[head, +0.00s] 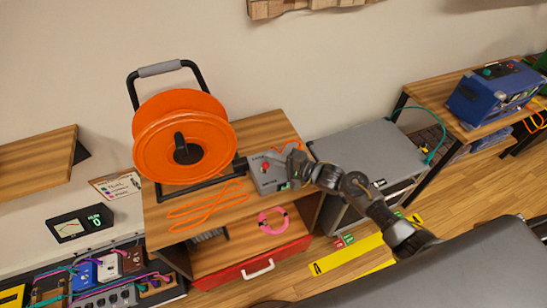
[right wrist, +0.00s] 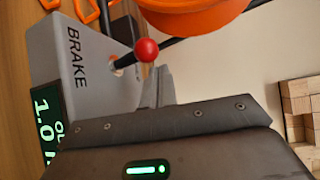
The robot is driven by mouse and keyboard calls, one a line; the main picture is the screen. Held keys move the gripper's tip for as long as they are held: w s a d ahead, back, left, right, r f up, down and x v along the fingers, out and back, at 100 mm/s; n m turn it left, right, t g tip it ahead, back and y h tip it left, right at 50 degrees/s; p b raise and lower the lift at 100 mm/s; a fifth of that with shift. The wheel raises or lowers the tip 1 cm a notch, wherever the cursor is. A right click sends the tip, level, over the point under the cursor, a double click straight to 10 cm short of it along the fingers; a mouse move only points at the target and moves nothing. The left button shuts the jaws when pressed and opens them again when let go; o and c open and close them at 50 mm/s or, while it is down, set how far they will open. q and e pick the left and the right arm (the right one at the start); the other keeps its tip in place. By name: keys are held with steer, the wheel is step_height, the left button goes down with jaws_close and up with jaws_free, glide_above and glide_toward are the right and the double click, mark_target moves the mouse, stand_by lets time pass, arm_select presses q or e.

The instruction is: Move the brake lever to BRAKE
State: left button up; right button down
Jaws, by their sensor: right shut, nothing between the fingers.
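The brake lever is a dark stem with a red ball knob (right wrist: 146,50), on a grey box (right wrist: 78,60) marked BRAKE. In the head view the grey box (head: 257,178) sits on the wooden stand, right of the orange reel, and the red knob (head: 265,166) shows small. My right gripper (head: 288,166) is over the right part of the box, beside the lever. In the right wrist view its fingers (right wrist: 156,88) are shut and empty, just below the knob; I cannot tell whether they touch the lever. My left gripper is out of view.
A large orange reel (head: 172,140) with a black frame stands left of the box. A grey cabinet (head: 372,142) is to the right. A green display (right wrist: 46,120) sits by the box.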

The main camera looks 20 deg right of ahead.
steer(key=b+v, duration=0.1)
steer(key=v, duration=0.9)
steer(key=shift+s+b, duration=0.15)
steer(key=shift+b, duration=0.15)
